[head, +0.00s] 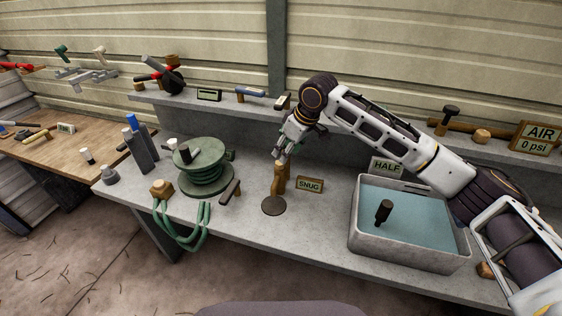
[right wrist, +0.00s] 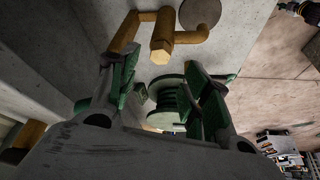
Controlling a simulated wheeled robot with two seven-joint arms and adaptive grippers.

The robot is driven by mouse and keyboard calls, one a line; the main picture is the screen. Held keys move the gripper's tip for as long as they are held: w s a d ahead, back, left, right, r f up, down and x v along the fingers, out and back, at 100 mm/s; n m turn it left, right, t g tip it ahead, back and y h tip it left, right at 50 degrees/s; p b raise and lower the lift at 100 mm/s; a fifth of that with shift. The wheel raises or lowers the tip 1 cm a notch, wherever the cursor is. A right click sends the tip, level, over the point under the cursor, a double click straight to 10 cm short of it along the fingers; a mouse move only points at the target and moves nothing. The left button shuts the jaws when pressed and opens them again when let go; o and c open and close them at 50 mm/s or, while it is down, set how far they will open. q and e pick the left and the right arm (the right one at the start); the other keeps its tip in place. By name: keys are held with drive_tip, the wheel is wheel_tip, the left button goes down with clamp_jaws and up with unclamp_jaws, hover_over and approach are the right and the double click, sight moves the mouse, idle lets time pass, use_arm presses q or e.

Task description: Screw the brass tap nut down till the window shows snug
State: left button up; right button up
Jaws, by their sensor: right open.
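The brass tap (head: 280,180) stands upright on the grey bench, above a dark round disc (head: 273,206). In the right wrist view the brass tap nut (right wrist: 162,36) shows as a hexagonal end on the brass pipework. A small window sign (head: 309,184) beside the tap reads SNUG. My right gripper (head: 281,152) is just above the tap. In the right wrist view its green-padded fingers (right wrist: 160,64) are spread apart with nothing held between them, and the nut is beyond their tips. My left gripper is not in view.
A green hose reel (head: 204,168) and a looped green hose (head: 183,228) are left of the tap. A water-filled basin (head: 408,258) holding a dark-handled thing stands at right, behind it a HALF sign (head: 386,167). The AIR sign (head: 537,138) on the shelf reads 0 psi.

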sight(280, 163)
drive_tip(key=x, duration=0.4)
drive_tip(key=shift+f, duration=0.25)
drive_tip(key=shift+w+a+f, duration=0.2)
drive_tip(key=shift+a+f, duration=0.05)
drive_tip(key=shift+f, duration=0.4)
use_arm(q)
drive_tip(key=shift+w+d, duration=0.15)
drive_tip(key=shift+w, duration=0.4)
use_arm(e)
drive_tip(key=shift+a+f, duration=0.1)
drive_tip(key=shift+f, duration=0.2)
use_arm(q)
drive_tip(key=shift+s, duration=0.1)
